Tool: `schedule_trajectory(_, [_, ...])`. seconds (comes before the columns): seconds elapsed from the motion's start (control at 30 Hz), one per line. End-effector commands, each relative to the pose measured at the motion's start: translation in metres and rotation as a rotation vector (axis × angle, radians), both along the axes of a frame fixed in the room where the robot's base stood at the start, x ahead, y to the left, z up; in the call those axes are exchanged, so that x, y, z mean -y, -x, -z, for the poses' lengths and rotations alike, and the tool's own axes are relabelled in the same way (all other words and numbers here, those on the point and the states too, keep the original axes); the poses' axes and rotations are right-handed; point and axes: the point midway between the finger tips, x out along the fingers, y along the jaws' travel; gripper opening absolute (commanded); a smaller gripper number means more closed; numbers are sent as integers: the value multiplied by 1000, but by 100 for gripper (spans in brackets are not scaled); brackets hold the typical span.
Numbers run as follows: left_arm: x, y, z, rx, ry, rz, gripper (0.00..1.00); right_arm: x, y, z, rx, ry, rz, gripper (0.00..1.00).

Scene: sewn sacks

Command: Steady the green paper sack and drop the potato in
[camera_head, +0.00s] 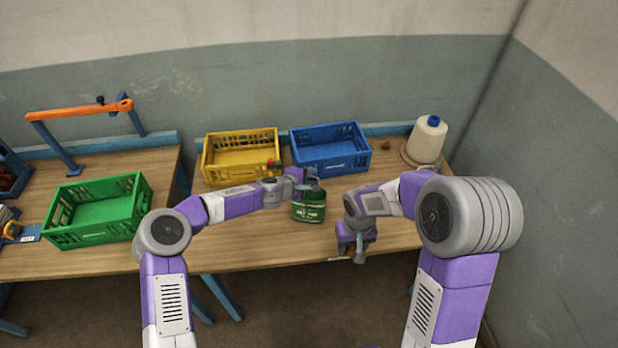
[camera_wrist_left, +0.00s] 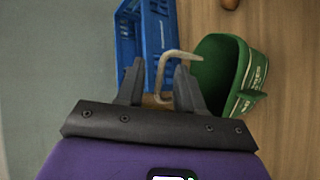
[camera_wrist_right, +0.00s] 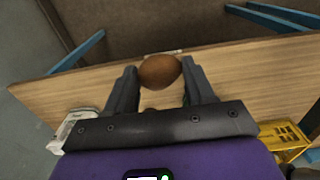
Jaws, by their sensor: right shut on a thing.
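The green paper sack (camera_head: 308,212) stands upright on the table with its mouth open. It also shows in the left wrist view (camera_wrist_left: 222,75), with a pale curved handle at its rim side. My left gripper (camera_head: 306,180) is at the sack's upper rim. In the left wrist view my left gripper (camera_wrist_left: 160,68) has its fingers apart, with the pale handle passing between or just beyond them; contact is unclear. My right gripper (camera_wrist_right: 160,78) is shut on the brown potato (camera_wrist_right: 160,71). In the head view my right gripper (camera_head: 356,248) is low, right of the sack near the front edge.
A yellow crate (camera_head: 241,179) and a blue crate (camera_head: 330,167) stand behind the sack. A green crate (camera_head: 97,236) is at the left. A thread cone (camera_head: 427,140) and a small brown object (camera_head: 386,145) are at the back right. Bare table lies left of the sack.

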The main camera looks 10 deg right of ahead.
Motion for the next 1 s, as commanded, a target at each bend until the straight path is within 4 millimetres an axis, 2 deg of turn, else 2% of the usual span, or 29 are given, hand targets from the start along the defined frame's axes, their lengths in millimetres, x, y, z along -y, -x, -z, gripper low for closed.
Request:
schedule_trajectory(0.33, [1, -2, 2, -1, 0, -1, 36, 0, 0, 0, 0, 0, 0, 32])
schedule_trajectory(0.57, [1, -2, 2, -1, 0, -1, 0, 0, 0, 0, 0, 0, 0, 32])
schedule_trajectory(1.0, [1, -2, 2, -1, 0, -1, 0, 0, 0, 0, 0, 0, 0, 32])
